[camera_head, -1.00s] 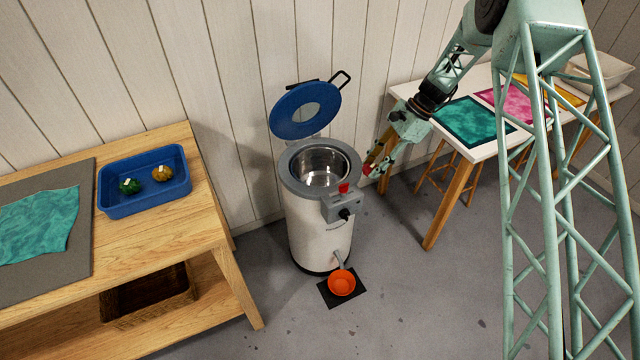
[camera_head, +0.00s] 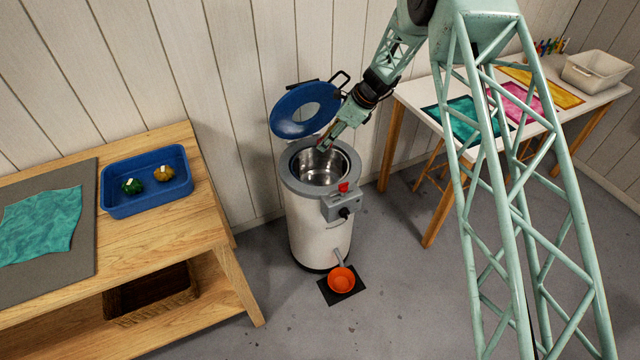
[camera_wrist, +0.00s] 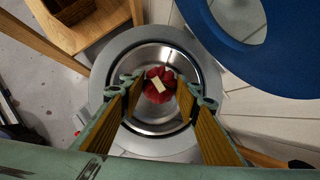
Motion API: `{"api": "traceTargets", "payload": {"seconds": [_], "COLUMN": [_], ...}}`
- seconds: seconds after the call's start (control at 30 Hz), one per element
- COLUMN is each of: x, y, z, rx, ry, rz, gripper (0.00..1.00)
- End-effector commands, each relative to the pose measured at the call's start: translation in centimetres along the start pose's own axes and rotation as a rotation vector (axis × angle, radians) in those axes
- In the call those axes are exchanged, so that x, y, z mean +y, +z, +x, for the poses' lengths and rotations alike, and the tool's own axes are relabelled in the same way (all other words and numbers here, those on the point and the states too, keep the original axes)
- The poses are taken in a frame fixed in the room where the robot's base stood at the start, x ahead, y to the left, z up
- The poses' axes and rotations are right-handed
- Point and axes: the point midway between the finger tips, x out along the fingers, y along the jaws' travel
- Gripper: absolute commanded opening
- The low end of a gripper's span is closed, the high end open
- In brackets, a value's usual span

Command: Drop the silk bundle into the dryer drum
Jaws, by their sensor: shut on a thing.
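The silk bundle (camera_wrist: 158,96) is red with a pale tag and sits between my fingertips in the wrist view. My gripper (camera_head: 323,146) is shut on it and points down over the open mouth of the dryer drum (camera_head: 322,178). In the head view the bundle is mostly hidden by the fingers. The drum is a shiny metal bowl inside the white dryer body (camera_head: 312,235), and its steel wall surrounds the bundle in the wrist view (camera_wrist: 155,50). How far the bundle is above the drum floor is hard to tell.
The blue ring-shaped lid (camera_head: 285,122) stands open behind the drum, close to my gripper. A blue tray (camera_head: 140,206) with green and yellow bundles is on the wooden bench (camera_head: 150,260) at left. An orange bowl (camera_head: 342,280) lies below the spout. A white table (camera_head: 478,152) holds colored silks.

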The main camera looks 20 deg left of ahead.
Motion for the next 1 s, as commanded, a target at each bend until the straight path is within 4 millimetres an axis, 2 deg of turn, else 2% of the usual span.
{"api": "traceTargets", "payload": {"seconds": [0.43,1.0], "x": [0.0,0.0], "y": [-0.4,-2.5], "z": [0.7,4.3], "rx": [0.000,0.000], "ry": [0.001,0.001], "rz": [-0.001,-0.001], "gripper": [0.20,0.20]}}
